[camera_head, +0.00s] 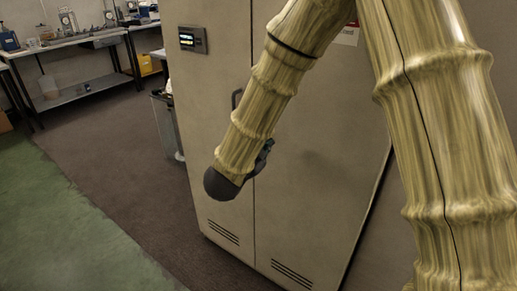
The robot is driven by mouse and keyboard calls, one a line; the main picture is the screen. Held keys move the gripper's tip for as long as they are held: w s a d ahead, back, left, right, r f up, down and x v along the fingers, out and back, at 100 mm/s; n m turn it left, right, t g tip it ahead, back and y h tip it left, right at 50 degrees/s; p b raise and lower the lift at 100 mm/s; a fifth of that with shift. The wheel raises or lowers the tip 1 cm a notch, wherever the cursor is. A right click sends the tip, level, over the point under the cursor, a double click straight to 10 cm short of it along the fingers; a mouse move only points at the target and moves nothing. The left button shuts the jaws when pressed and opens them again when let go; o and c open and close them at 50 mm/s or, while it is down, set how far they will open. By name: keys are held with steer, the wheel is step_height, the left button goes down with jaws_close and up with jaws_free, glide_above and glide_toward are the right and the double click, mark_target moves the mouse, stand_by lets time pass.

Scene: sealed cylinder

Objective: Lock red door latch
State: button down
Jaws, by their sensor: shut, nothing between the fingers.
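A tall grey-beige cabinet (305,190) with two door panels fills the middle. A dark handle (237,98) sits near the seam between the panels, partly beside my arm. No red latch can be made out; my arm covers part of the cabinet front. My arm reaches down across the cabinet from the top. My gripper (264,156) shows only as a dark part at the right side of the wrist, close in front of the doors. Its fingers are mostly hidden behind the wrist. It is shut and holds nothing. Whether it touches the door cannot be told.
A bin (166,122) stands beside the cabinet's left side. Workbenches (75,43) with equipment stand at the back left. The brown floor (110,145) and green floor (60,230) at left are clear.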

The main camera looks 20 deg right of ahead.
mark_target(276, 135)
steer(key=x, duration=0.6)
steer(key=shift+r+p, duration=0.1)
steer(key=shift+p, duration=0.2)
steer(key=shift+w+a+f, duration=0.45)
steer(key=shift+w+f, duration=0.1)
steer(key=shift+f, duration=0.15)
steer(key=shift+w+a+f, duration=0.5)
steer(key=shift+w+f, duration=0.05)
steer(key=shift+f, duration=0.2)
